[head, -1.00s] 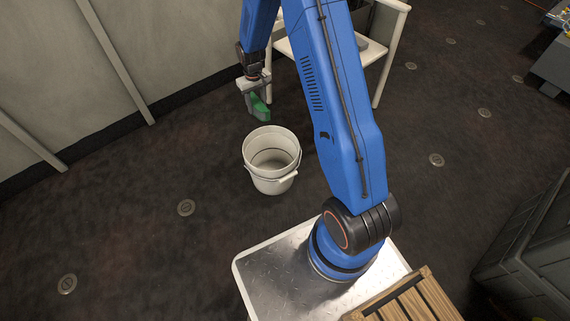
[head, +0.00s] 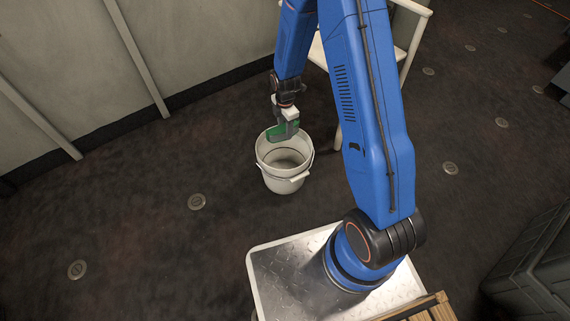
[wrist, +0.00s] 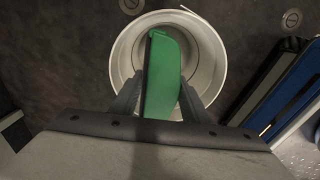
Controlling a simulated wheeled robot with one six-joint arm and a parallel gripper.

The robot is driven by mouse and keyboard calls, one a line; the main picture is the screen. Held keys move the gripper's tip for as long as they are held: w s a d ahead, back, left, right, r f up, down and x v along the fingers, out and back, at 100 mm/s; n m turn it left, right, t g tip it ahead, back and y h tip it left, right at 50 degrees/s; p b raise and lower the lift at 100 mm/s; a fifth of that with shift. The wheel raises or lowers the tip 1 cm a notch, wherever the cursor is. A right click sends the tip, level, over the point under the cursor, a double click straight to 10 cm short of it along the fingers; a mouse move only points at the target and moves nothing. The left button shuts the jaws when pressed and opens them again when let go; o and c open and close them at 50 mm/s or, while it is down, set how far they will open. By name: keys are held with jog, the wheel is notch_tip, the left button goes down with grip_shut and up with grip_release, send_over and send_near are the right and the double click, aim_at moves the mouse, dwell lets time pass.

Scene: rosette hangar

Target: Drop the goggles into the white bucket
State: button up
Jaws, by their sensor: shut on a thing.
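The goggles (wrist: 161,75) show as a green piece between the two fingers of my gripper (wrist: 160,105) in the wrist view. My gripper (head: 285,132) is shut on them. In the head view the green goggles (head: 277,131) are at the far rim of the white bucket (head: 284,184). The bucket stands upright on the dark floor. In the wrist view the goggles lie in front of the bucket's round opening, with the bucket rim (wrist: 117,50) around them. The inside that I can see looks empty; part is hidden by the goggles and fingers.
A pale wall (head: 190,45) with upright ribs runs behind the bucket. A white table or stand (head: 412,45) is behind my arm. A dark grey case (head: 535,255) is at the right. The floor left of the bucket is clear apart from flat round studs.

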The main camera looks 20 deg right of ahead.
aim_at(284, 139)
jog(key=shift+s+a+f+n, duration=0.3)
jog(key=shift+s+n, duration=0.1)
jog(key=shift+n, duration=0.4)
jog(key=shift+f, duration=2.9)
jog(key=o, duration=1.1)
jog(key=shift+o, duration=0.2)
jog(key=shift+r, duration=0.15)
notch_tip(284, 139, up, 16)
jog(key=shift+f, duration=0.1)
jog(key=shift+r, duration=0.65)
